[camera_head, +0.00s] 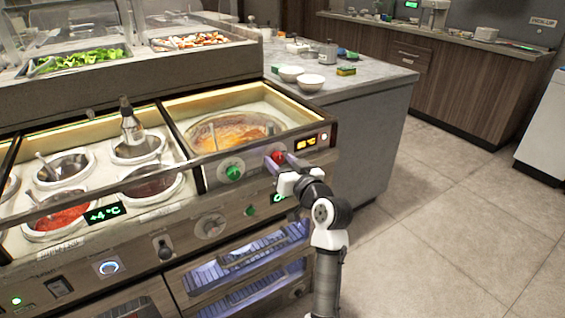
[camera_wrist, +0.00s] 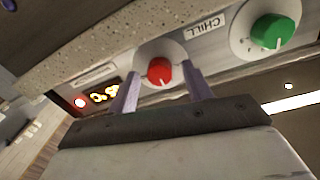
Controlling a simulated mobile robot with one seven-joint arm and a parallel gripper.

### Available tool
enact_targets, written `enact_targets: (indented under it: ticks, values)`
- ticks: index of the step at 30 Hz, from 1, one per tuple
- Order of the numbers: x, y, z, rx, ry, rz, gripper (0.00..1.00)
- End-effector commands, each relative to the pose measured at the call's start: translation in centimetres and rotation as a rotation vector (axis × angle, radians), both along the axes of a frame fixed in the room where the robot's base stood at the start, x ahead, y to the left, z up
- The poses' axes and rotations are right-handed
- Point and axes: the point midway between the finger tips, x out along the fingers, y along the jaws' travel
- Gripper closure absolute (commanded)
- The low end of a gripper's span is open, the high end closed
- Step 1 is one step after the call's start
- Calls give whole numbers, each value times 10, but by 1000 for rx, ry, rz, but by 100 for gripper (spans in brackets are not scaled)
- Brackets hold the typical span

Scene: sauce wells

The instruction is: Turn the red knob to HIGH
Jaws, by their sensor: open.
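The red knob (camera_head: 278,157) is on the front panel at the right end of the sauce counter. It also shows in the wrist view (camera_wrist: 159,71), on a pale round plate, with a small light mark low on its face. My gripper (camera_wrist: 162,78) is open, with one finger on each side of the red knob. The fingertips look close to it, but I cannot tell whether they touch. In the head view my gripper (camera_head: 284,162) reaches the panel from the right. I cannot read a HIGH marking.
A green knob (camera_head: 233,170) sits left of the red one, and a CHILL label (camera_wrist: 206,34) shows upside down between them. An amber display (camera_head: 306,142) is to the right. The soup well (camera_head: 235,132) lies above. Open floor (camera_head: 450,200) is on the right.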

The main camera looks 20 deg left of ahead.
Motion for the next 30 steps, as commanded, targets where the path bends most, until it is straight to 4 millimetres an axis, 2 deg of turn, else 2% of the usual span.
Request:
enact_targets:
  ticks: [4, 14, 23, 30]
  values:
    - [0, 0, 0, 0, 0, 0, 53]
    - [0, 0, 0, 0, 0, 0, 95]
    - [0, 0, 2, 25, 32, 0, 95]
    - [0, 0, 4, 110, 142, 2, 95]
